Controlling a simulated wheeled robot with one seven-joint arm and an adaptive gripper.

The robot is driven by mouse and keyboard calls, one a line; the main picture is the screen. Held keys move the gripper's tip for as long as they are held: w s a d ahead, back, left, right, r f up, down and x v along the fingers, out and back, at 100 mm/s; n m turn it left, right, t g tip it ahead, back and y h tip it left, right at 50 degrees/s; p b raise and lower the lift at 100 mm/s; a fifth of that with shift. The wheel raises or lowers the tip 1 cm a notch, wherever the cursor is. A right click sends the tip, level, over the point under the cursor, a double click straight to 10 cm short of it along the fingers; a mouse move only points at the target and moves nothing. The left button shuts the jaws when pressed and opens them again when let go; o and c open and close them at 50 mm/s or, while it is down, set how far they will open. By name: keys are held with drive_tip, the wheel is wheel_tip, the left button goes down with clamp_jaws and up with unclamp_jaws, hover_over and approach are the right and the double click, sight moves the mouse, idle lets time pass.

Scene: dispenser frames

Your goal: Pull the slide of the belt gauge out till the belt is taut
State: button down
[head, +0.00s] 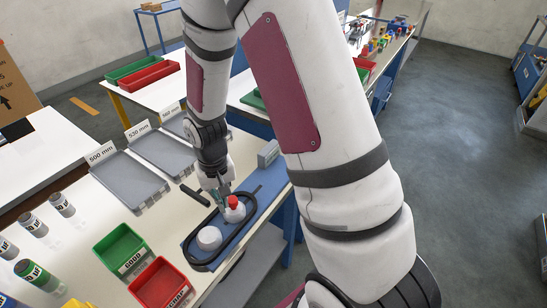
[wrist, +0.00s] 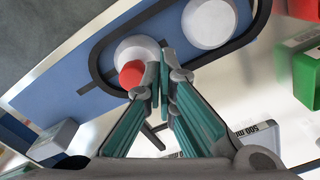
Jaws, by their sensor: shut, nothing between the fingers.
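The belt gauge has a blue base (head: 190,247) on the bench. A black belt (wrist: 97,58) loops around two white round pulleys. One plain pulley (head: 209,238) is at the near end. The other pulley (wrist: 143,47) carries a red knob (head: 233,201), also seen in the wrist view (wrist: 131,74). The belt stands a little off the knobbed pulley, with blue base showing between. My gripper (wrist: 160,84) is shut and empty, its fingertips right beside the red knob; I cannot tell if they touch it. The fingers hide part of the belt and base.
A green bin (head: 121,249) and a red bin (head: 161,285) stand near left of the gauge. Grey trays (head: 131,183) with size labels lie behind. A grey block (head: 268,153) stands past the gauge's far end. A dark handle (head: 194,194) lies left of my gripper.

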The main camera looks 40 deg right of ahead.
drive_tip(key=shift+f, duration=0.1)
idle(0.3)
drive_tip(key=shift+f+b, duration=0.55)
drive_tip(key=shift+f, duration=1)
hover_over(244, 203)
drive_tip(key=shift+r, duration=0.1)
idle(4.2)
drive_tip(key=shift+s+a, duration=0.15)
drive_tip(key=shift+a, duration=0.05)
idle(0.4)
drive_tip(key=shift+r, duration=0.1)
drive_tip(key=shift+r, duration=0.2)
wheel_tip(244, 203, up, 6)
drive_tip(key=p, duration=0.2)
drive_tip(key=shift+a+r+p, duration=0.15)
drive_tip(key=shift+a+p, duration=0.05)
drive_tip(key=shift+p, duration=0.15)
